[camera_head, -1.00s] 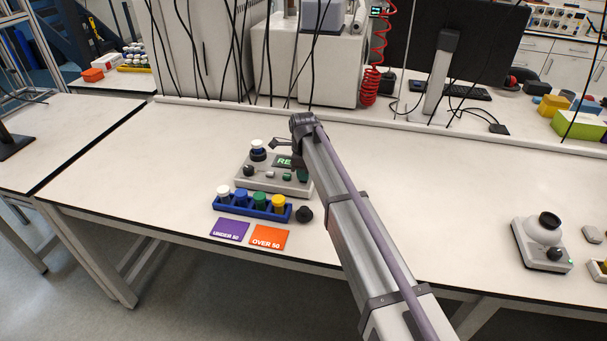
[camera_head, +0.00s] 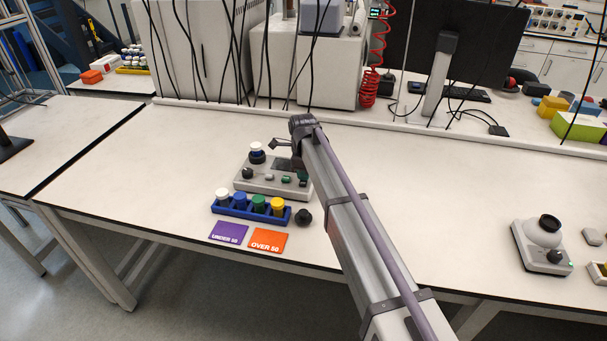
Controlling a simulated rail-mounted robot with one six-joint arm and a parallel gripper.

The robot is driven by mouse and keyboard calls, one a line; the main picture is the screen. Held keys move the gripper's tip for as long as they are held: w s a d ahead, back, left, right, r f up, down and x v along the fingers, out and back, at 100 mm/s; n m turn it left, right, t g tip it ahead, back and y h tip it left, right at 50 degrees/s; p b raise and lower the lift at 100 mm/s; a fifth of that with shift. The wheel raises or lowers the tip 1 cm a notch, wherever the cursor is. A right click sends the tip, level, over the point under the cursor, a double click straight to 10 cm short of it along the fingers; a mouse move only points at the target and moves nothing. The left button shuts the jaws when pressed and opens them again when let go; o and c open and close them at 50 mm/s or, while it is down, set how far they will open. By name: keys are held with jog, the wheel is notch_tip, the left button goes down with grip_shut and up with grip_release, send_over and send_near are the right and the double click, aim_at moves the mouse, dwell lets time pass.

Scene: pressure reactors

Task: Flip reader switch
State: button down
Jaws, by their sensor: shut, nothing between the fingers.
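The reader (camera_head: 262,187) is a grey box on the bench, left of my arm. Its display (camera_head: 281,165) is dark. A black knob (camera_head: 248,172) and small controls line its front; I cannot tell which one is the switch. A white-capped vial (camera_head: 256,150) stands at its back left. My gripper (camera_head: 273,144) is shut and empty, over the back of the reader. Whether it touches the reader is unclear. My arm hides the reader's right side.
A blue rack (camera_head: 230,212) with several colour-capped vials stands in front of the reader. A purple card (camera_head: 229,232) and an orange card (camera_head: 268,241) lie near the bench edge. A black piece (camera_head: 304,217) is beside the rack. Another device (camera_head: 541,245) stands at the right.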

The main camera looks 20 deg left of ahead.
jog(key=shift+r, duration=0.1)
notch_tip(320, 180, up, 14)
jog(key=s+p, duration=0.3)
jog(key=p, duration=1)
jog(key=shift+d+f+p, duration=0.2)
jog(key=shift+d+p, duration=0.05)
jog(key=shift+p, duration=0.15)
